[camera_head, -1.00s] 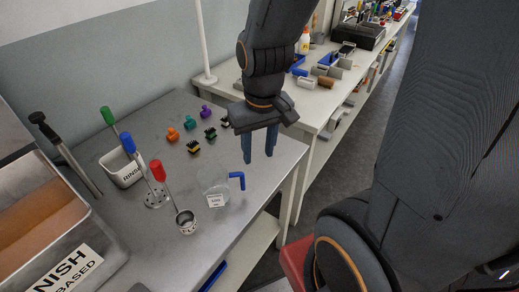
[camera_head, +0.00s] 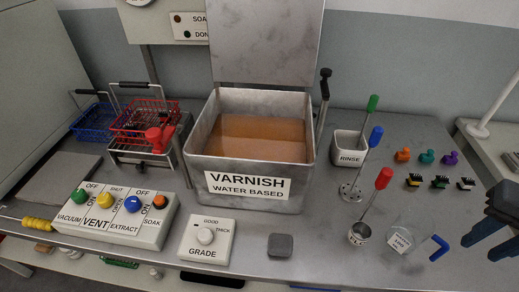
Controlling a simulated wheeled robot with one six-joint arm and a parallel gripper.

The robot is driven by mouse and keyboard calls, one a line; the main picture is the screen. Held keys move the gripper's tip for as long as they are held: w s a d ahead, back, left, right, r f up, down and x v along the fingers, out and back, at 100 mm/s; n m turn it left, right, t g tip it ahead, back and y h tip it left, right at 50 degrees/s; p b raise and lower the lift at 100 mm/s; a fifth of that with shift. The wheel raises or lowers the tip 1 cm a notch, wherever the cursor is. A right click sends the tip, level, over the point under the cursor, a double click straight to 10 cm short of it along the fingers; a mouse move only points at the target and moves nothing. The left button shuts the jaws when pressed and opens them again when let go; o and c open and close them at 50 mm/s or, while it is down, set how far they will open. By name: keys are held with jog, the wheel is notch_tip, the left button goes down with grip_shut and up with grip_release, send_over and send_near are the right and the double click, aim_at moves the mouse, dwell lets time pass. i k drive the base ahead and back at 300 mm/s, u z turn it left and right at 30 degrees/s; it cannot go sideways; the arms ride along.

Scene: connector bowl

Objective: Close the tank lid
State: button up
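The metal tank (camera_head: 210,157), labelled VARNISH WATER BASED, stands in the middle of the metal bench and holds brown-orange liquid. Its flat grey lid (camera_head: 266,45) is open and stands upright at the tank's back edge; its top runs out of the picture. A black-gripped lever (camera_head: 322,100) rises at the tank's right rear side. My gripper (camera_head: 490,243) is at the right edge, partly cut off, with its two blue-grey fingers apart and nothing between them. It is well to the right of the tank and lid, beyond the clear beaker (camera_head: 402,238).
Red-, blue- and green-handled tools (camera_head: 382,180), a RINSE cup (camera_head: 347,148) and small coloured connectors (camera_head: 426,156) stand right of the tank. Wire baskets (camera_head: 142,118) stand left.

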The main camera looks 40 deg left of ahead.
aim_at(268, 42)
jog(key=u, duration=1.85)
jog(key=k, duration=0.5)
jog(key=u, duration=1.7)
jog(key=i, duration=1.1)
jog(key=z, duration=2.25)
jog(key=i, duration=0.2)
jog(key=u, duration=0.1)
